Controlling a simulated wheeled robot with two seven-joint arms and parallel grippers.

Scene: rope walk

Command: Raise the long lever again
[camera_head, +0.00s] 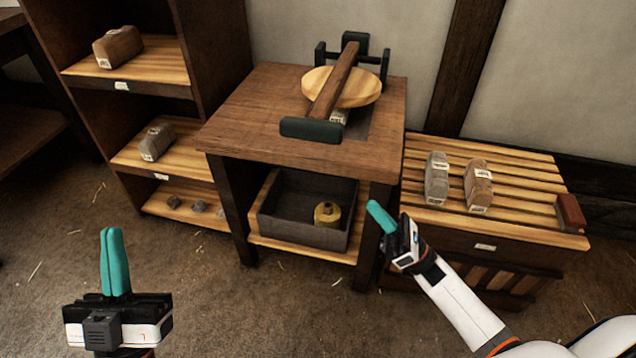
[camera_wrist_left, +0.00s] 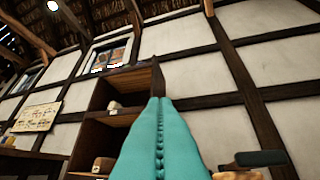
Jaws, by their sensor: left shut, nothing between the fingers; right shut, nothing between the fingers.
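The long lever (camera_head: 335,82) is a brown wooden beam on the table, with a dark green grip (camera_head: 311,130) at its near end. It lies over a round wooden disc (camera_head: 359,87), and its far end meets a dark bracket (camera_head: 355,43). The grip is low, near the table's front edge. In the left wrist view the dark grip (camera_wrist_left: 262,158) shows at lower right. My left gripper (camera_head: 111,230) is shut and empty, in front of the shelf, left of the table. My right gripper (camera_head: 373,204) is shut and empty, below and right of the grip, apart from it.
The table (camera_head: 240,125) has a lower shelf with a dark tray (camera_head: 287,223) holding a brass weight (camera_head: 327,213). A slatted bench (camera_head: 540,178) at right bears two wrapped bundles (camera_head: 437,178). A shelf unit (camera_head: 180,75) with bundles stands at left. Open floor lies in front.

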